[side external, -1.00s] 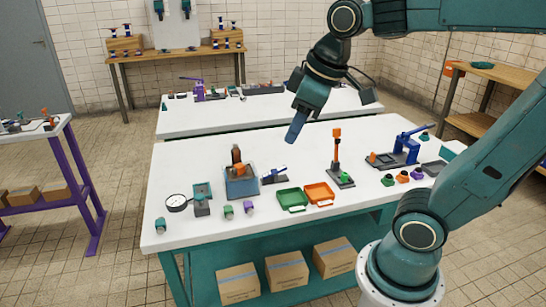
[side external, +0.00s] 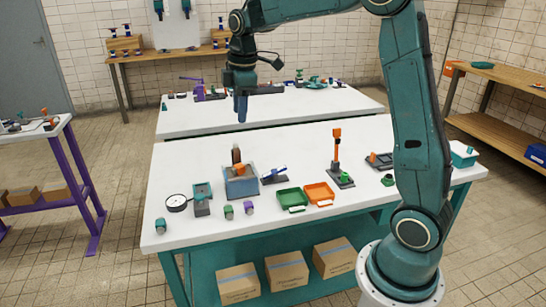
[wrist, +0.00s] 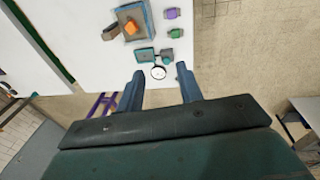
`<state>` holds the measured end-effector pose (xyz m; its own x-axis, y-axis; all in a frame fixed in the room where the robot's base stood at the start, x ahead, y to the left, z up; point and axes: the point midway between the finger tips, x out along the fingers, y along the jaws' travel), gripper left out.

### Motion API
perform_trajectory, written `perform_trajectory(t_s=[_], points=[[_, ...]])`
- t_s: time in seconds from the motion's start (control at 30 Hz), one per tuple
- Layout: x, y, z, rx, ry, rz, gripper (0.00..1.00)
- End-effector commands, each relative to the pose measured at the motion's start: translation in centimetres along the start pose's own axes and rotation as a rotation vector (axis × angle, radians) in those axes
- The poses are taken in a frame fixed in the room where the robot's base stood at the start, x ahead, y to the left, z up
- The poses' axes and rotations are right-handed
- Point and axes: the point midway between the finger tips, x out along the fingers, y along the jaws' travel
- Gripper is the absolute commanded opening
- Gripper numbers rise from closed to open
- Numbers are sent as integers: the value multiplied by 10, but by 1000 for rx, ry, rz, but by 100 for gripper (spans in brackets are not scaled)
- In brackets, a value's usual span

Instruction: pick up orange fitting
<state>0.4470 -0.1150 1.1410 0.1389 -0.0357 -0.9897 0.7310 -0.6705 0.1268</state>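An orange fitting (side external: 240,169) lies in a blue-grey open bin (side external: 242,187) on the white table; in the wrist view the orange fitting (wrist: 131,28) shows at the upper left inside the bin (wrist: 149,18). A brown upright piece (side external: 236,155) stands at the bin's back. My gripper (side external: 241,118) points down, high above the bin and apart from it. In the wrist view my gripper (wrist: 160,72) has its two blue fingers spread with nothing between them.
A round gauge (side external: 177,203), a teal-grey device (side external: 202,200) and small green (side external: 229,212) and purple (side external: 249,208) parts lie near the bin. Green (side external: 291,200) and orange (side external: 319,193) trays sit to its right. An orange-topped post (side external: 337,150) stands farther right.

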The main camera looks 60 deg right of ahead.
Motion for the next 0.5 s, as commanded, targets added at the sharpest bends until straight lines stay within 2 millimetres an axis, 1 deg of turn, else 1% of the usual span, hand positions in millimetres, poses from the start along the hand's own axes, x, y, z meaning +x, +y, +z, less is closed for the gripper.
perform_trajectory(t_s=[0.03,0.2,0.4,0.5], points=[[10,11,0,-25,-8,-13,36],[40,43,2,-127,-27,-51,36],[78,75,7,-243,-40,-98,36],[94,86,10,-289,-43,-116,36]])
